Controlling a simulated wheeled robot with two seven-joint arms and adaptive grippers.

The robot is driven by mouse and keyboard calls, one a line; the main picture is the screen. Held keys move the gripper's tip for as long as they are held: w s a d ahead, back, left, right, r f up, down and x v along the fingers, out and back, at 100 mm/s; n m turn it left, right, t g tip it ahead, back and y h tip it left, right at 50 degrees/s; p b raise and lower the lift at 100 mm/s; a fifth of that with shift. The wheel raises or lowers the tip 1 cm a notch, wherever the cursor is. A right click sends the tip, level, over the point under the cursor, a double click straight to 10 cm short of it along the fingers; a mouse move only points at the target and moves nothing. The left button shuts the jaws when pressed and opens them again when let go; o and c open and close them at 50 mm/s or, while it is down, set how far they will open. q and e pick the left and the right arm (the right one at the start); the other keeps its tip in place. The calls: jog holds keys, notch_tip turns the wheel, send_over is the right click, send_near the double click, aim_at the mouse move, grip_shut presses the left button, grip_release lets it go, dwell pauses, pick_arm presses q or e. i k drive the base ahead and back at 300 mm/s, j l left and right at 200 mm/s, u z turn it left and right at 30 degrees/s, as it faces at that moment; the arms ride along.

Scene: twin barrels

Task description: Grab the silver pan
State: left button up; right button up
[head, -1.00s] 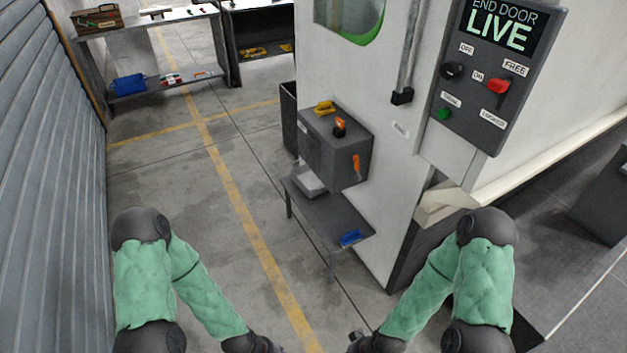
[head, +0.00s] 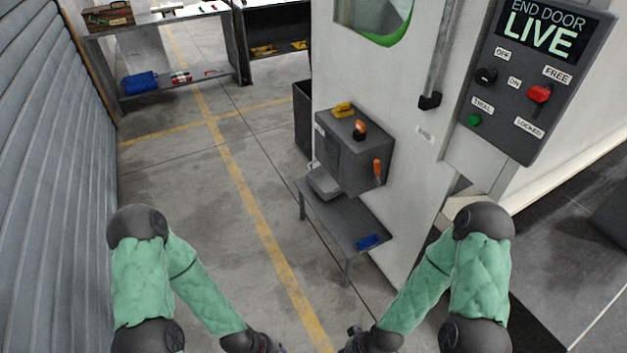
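A silver pan (head: 322,184) sits on a small dark side table (head: 352,222), at the lower left side of a grey box. Part of the pan is hidden under or behind the box. My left gripper (head: 270,345) and my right gripper (head: 354,340) are low at the bottom edge of the head view, apart from the pan and nearer to me. Both are partly cut off by the frame, and I cannot tell whether their fingers are open or shut.
The grey box (head: 350,158) has an orange handle and a yellow item on top. A blue item (head: 368,242) lies on the side table. A control panel (head: 525,80) is at the right. Open floor (head: 190,190) lies to the left, beside a shutter (head: 45,200).

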aim_at(319, 179)
jog(key=i+j+u, duration=0.3)
jog(key=i, duration=0.25)
jog(key=i+j+u, duration=0.3)
jog(key=i, duration=0.3)
jog(key=i+u, duration=0.3)
jog(key=i, duration=0.3)
jog(key=i+z, duration=0.4)
jog(key=i+j+z, duration=0.25)
jog(key=i+z, duration=0.2)
jog(key=i+j+z, duration=0.6)
jog(key=z, duration=0.25)
jog(key=i+j+z, duration=0.2)
jog(key=j+z, duration=0.2)
jog(key=j, duration=0.2)
jog(key=i+j+z, duration=0.15)
jog(key=j+z, duration=0.3)
